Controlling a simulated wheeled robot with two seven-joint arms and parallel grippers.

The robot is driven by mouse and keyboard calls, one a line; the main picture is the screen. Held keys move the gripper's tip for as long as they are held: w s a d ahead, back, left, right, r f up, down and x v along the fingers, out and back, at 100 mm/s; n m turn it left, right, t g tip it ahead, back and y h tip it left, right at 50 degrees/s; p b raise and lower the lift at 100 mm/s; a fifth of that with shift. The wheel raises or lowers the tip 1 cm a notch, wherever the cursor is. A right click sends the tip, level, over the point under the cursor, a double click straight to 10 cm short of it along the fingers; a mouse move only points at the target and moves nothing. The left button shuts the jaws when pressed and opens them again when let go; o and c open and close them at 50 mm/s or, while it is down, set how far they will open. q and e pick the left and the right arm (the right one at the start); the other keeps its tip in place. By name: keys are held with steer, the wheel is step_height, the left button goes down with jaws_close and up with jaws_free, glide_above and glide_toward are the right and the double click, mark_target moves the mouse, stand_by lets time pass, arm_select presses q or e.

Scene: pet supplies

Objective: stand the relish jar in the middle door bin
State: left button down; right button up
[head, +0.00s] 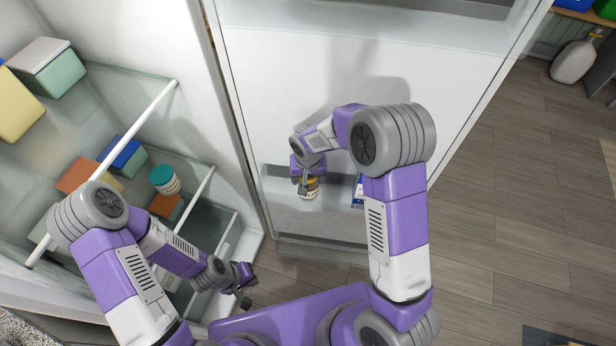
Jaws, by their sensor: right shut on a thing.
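The relish jar (311,192), small with a yellowish band and pale lower part, is in the grasp of my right gripper (306,182). My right gripper reaches down over a door bin (287,204) on the open fridge door, and the jar is within the bin's outline. I cannot tell whether the jar's base touches the bin floor. The gripper covers the jar's top. My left gripper (244,284) hangs low in front of the fridge, apart from any object. Its fingers look spread and empty.
A blue carton (358,190) stands in the same bin, right of the jar. The fridge shelves at left hold several boxes and a teal-lidded tub (163,179). A higher bin (400,8) crosses the top of the door. Wooden floor (530,190) at right is clear.

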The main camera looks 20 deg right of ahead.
steer(key=o, duration=1.6)
steer(key=shift+f, duration=0.1)
steer(key=shift+o, duration=0.2)
steer(key=r+p, duration=0.1)
steer(key=r, duration=0.3)
steer(key=s+r+p, duration=0.1)
steer(key=r, duration=0.3)
steer(key=r+p, duration=0.1)
steer(key=r, duration=0.3)
steer(key=shift+s+a+r, duration=0.15)
steer(key=shift+s+a, duration=0.05)
